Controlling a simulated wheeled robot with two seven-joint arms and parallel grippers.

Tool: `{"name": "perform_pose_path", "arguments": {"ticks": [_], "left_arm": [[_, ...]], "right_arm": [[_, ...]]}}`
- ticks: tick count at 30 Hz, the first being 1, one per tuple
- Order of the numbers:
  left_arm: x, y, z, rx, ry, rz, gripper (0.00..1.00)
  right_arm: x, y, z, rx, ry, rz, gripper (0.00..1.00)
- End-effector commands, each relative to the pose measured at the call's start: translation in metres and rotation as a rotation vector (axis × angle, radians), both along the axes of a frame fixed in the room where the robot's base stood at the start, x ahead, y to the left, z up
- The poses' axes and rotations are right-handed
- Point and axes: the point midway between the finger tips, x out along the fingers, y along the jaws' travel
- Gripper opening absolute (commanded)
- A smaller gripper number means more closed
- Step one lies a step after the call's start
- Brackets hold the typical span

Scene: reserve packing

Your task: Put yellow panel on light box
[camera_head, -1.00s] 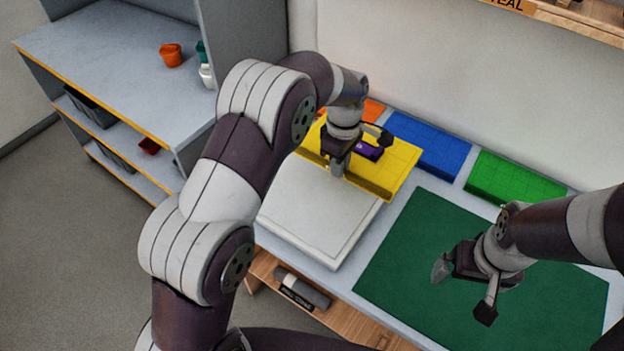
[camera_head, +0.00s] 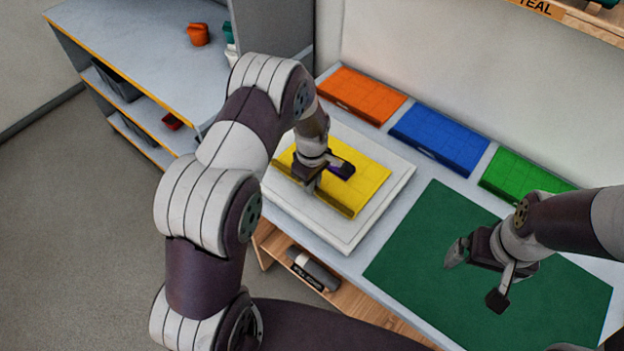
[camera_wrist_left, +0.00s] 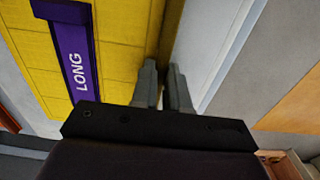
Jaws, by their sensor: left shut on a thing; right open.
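The yellow panel (camera_head: 357,187) lies over the white light box (camera_head: 394,191), inside its outline in the head view. Whether it rests flat on the surface or hangs just above it, I cannot tell. My left gripper (camera_head: 314,186) is shut on the panel's near edge. In the left wrist view the fingertips (camera_wrist_left: 163,85) pinch the edge of the yellow panel (camera_wrist_left: 120,60), beside a purple label reading LONG (camera_wrist_left: 76,60). My right gripper (camera_head: 478,276) is open and empty above the green mat.
The dark green mat (camera_head: 425,230) covers the right part. A grey shelf unit (camera_head: 150,50) with small pots stands at the left.

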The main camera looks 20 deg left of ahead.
Motion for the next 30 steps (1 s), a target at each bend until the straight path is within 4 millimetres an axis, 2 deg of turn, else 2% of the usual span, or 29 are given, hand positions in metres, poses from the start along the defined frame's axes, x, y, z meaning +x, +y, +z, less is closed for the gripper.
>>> {"name": "perform_pose_path", "arguments": {"ticks": [5, 6, 8, 15, 19, 22, 30], "left_arm": [[0.0, 0.0, -0.004, 0.0, 0.0, 0.0, 0.0], [0.0, 0.0, -0.003, 0.0, 0.0, 0.0, 0.21], [0.0, 0.0, -0.003, 0.0, 0.0, 0.0, 0.4], [0.0, 0.0, -0.003, 0.0, 0.0, 0.0, 0.4], [0.001, 0.0, 0.005, 0.001, -0.001, 0.0, 0.4], [0.001, 0.0, 0.024, 0.0, -0.005, 0.0, 0.4], [0.001, 0.0, 0.094, 0.0, -0.003, 0.0, 0.4]], "right_arm": [[0.0, 0.0, -0.003, 0.0, 0.0, 0.0, 1.0], [0.0, 0.0, -0.003, 0.0, 0.0, 0.0, 1.0], [0.0, 0.0, -0.002, 0.0, 0.0, 0.0, 1.0], [0.0, 0.0, -0.002, 0.0, 0.0, 0.0, 1.0], [0.0, 0.0, -0.003, 0.0, 0.0, 0.0, 1.0], [0.0, 0.0, -0.01, 0.0, 0.0, 0.0, 1.0], [0.0, 0.0, -0.027, 0.0, 0.0, 0.0, 1.0]]}}
